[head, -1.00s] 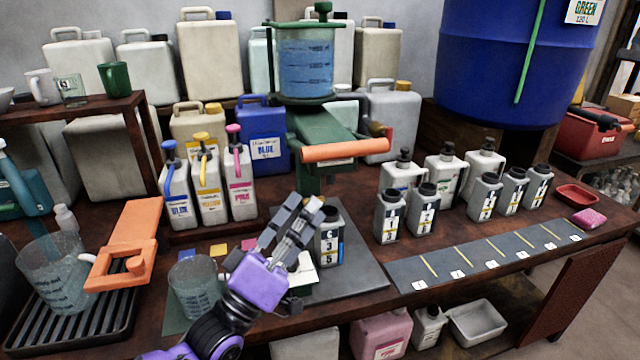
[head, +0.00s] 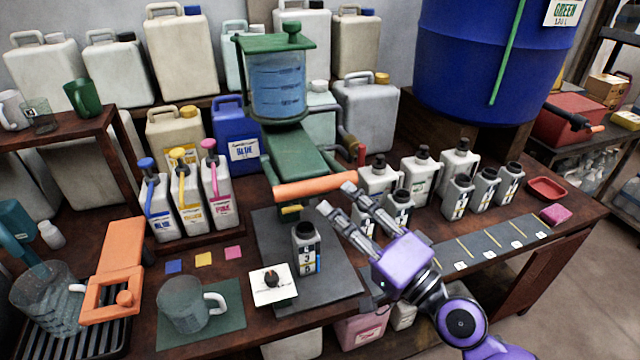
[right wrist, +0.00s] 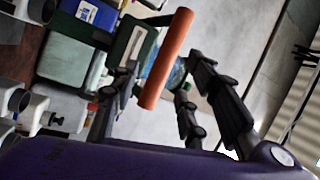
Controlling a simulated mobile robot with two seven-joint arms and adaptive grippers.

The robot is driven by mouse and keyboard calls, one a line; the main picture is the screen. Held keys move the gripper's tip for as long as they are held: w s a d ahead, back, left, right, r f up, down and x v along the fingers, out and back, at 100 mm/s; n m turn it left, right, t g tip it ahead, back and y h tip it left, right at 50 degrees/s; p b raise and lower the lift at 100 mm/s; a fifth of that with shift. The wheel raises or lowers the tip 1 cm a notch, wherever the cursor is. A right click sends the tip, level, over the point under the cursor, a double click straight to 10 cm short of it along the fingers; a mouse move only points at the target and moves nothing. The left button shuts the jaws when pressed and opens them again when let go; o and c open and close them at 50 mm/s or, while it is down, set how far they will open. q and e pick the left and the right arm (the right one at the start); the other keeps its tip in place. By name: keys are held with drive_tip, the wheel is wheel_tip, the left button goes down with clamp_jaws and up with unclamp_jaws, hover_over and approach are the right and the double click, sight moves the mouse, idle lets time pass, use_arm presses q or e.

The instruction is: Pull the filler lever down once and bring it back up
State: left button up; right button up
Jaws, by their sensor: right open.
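The filler is a green stand with a clear tank of blue liquid (head: 278,85). Its lever is a green arm (head: 285,152) ending in an orange bar handle (head: 315,186), which slopes out toward me below the tank. My right gripper (head: 337,198) is open and empty, with its fingertips just beside the right part of the handle; contact cannot be told. In the right wrist view, the orange handle (right wrist: 166,60) shows ahead between the spread fingers. A grey bottle with a black neck (head: 307,250) stands on the dark plate below the handle. My left gripper is not in view.
Several small bottles (head: 458,197) stand right of the filler, some behind my right gripper. Blue, yellow and pink pump bottles (head: 160,205) stand left. A clear mug (head: 185,305) and a white card with a dark knob (head: 273,284) are in front.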

sight(323, 190)
drive_tip(key=shift+r+m, duration=0.2)
drive_tip(key=shift+m, duration=1)
drive_tip(key=shift+w+a+r, duration=0.1)
drive_tip(key=shift+r, duration=0.05)
drive_tip(key=p+x, duration=0.1)
drive_tip(key=x, duration=0.2)
drive_tip(key=p+x, duration=0.1)
drive_tip(key=x, duration=0.2)
drive_tip(key=shift+r, duration=0.25)
drive_tip(key=shift+w+a+p, duration=0.3)
drive_tip(key=shift+w+a, duration=0.05)
drive_tip(key=shift+a, duration=0.1)
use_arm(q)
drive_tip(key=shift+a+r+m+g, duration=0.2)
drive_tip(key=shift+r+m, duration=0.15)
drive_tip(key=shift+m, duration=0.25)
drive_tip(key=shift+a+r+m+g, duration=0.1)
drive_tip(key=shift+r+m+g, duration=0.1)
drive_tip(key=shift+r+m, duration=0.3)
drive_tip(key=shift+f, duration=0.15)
use_arm(e)
clamp_jaws()
